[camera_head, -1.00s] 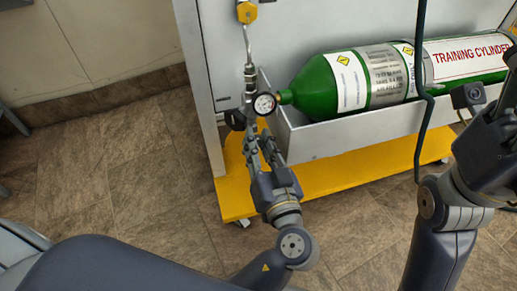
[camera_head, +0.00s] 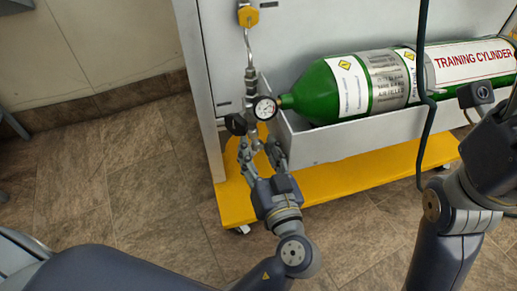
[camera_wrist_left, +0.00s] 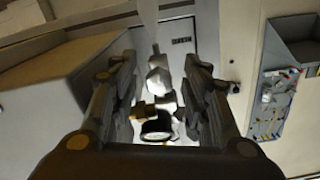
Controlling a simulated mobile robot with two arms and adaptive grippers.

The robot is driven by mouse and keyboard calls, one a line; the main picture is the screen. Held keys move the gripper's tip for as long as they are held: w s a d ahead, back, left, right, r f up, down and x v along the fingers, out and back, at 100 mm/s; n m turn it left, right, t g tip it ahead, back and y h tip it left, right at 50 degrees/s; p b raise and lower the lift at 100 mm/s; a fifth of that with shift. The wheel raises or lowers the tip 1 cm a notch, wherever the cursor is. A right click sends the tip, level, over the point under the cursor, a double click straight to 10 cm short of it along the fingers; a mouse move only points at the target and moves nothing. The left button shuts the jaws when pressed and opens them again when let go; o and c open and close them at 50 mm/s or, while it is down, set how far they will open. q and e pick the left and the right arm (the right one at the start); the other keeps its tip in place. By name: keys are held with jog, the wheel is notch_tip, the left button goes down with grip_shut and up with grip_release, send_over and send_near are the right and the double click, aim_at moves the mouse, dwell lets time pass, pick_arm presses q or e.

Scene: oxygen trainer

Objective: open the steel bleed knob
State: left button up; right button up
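A steel valve fitting (camera_head: 251,85) hangs below a bent pipe on the cabinet front, with a round white gauge (camera_head: 264,108) and a black knob (camera_head: 236,124) beside it. A small steel part below the gauge may be the bleed knob; I cannot tell for sure. My left gripper (camera_head: 259,152) is just below the gauge, its two fingers apart and nothing visibly gripped. In the left wrist view the fitting (camera_wrist_left: 158,80) and the dark-rimmed gauge (camera_wrist_left: 157,129) show between the open fingers.
A green training cylinder (camera_head: 330,90) lies in a grey tray (camera_head: 335,143) right of the fitting. A yellow base (camera_head: 340,180) on castors runs below. A dark hose (camera_head: 423,110) hangs before the cylinder. The floor at left is open.

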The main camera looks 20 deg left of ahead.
pick_arm(q)
jog(key=v, duration=1.2)
dwell(0.4)
